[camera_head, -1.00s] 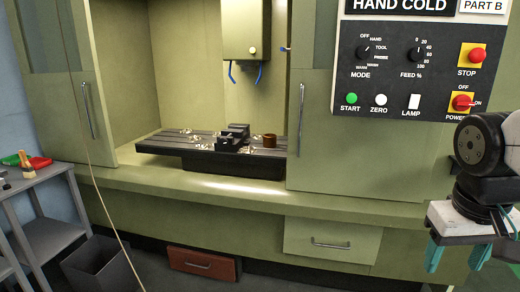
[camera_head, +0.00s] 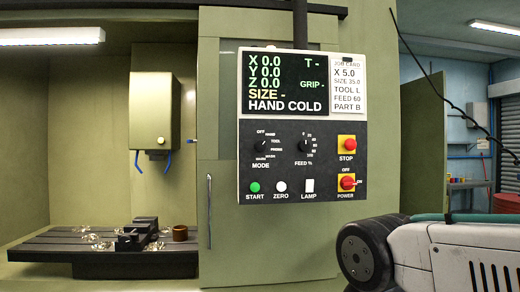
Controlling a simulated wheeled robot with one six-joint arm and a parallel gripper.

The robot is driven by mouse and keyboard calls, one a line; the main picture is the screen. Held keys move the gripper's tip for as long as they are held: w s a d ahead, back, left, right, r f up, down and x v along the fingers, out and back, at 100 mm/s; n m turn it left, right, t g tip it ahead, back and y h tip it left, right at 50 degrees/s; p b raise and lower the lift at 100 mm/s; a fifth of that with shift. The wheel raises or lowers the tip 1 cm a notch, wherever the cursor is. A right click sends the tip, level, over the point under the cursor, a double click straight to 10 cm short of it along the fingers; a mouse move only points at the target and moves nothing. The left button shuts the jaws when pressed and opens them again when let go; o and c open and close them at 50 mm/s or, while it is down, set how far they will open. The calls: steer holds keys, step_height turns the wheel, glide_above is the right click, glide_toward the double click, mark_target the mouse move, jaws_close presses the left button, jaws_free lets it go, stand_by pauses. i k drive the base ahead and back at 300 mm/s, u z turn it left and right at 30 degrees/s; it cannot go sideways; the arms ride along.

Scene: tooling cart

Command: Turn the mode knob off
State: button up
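The mode knob (camera_head: 261,147) is a small black dial on the lower left of the dark control panel (camera_head: 327,169). Its dial labels include OFF, HAND, TOOL and PROBE. Its pointer seems turned to the upper right, near HAND, but it is small and hard to read. The display (camera_head: 284,84) reads HAND COLD. My arm shows at the lower right, below and right of the panel. My gripper's fingers are not in view. Nothing touches the knob.
Beside the knob are the feed dial (camera_head: 306,146), the red stop button (camera_head: 347,142) and the red power switch (camera_head: 347,182). Below are the green start button (camera_head: 255,187), white zero button (camera_head: 281,186) and lamp switch (camera_head: 309,185). A door handle (camera_head: 209,211) stands out left.

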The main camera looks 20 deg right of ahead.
mark_target(261, 145)
steer(key=z, duration=1)
steer(key=k, duration=1)
steer(key=u, duration=0.95)
steer(key=i, duration=1)
steer(key=u, duration=0.05)
